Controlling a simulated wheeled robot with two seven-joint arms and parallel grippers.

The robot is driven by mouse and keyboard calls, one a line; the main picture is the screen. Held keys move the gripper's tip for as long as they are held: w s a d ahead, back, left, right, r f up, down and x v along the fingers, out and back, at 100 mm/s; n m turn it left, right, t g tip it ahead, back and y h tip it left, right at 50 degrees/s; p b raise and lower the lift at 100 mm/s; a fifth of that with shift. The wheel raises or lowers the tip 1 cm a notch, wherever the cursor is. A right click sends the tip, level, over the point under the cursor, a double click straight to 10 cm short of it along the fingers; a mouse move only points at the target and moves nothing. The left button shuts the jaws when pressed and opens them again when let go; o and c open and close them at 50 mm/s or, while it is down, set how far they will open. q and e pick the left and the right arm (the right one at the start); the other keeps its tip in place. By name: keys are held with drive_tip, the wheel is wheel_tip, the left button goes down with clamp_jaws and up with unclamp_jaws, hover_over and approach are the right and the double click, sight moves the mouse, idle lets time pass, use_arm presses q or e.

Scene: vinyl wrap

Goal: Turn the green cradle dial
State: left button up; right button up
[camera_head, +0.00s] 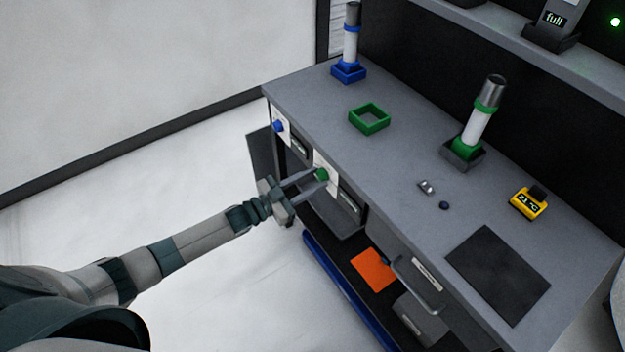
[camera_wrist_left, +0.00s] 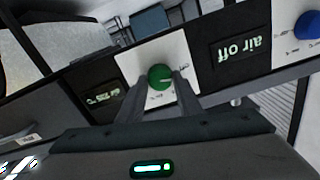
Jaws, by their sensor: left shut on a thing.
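The green cradle dial (camera_head: 321,174) sits on a white plate (camera_head: 331,184) on the front face of the bench. My left gripper (camera_head: 317,175) reaches it from the left, with its fingers shut on the dial. In the left wrist view the green dial (camera_wrist_left: 160,77) shows between the two fingertips (camera_wrist_left: 168,82), in front of its white plate. The dial's pointer, if any, cannot be made out. My right gripper is not in view.
A blue dial (camera_head: 279,127) is on the same front face, farther left. The wrist view shows a label reading "air off" (camera_wrist_left: 238,50). On the bench top stand a green square frame (camera_head: 369,119), a blue-based tube (camera_head: 350,50), a tilted green-banded tube (camera_head: 481,122) and a yellow meter (camera_head: 528,204).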

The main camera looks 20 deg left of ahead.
use_arm(q)
drive_tip(key=shift+n, duration=1.2)
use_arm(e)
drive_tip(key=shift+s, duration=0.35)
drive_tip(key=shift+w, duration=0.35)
use_arm(q)
drive_tip(key=o, duration=1)
drive_tip(key=shift+o, duration=0.2)
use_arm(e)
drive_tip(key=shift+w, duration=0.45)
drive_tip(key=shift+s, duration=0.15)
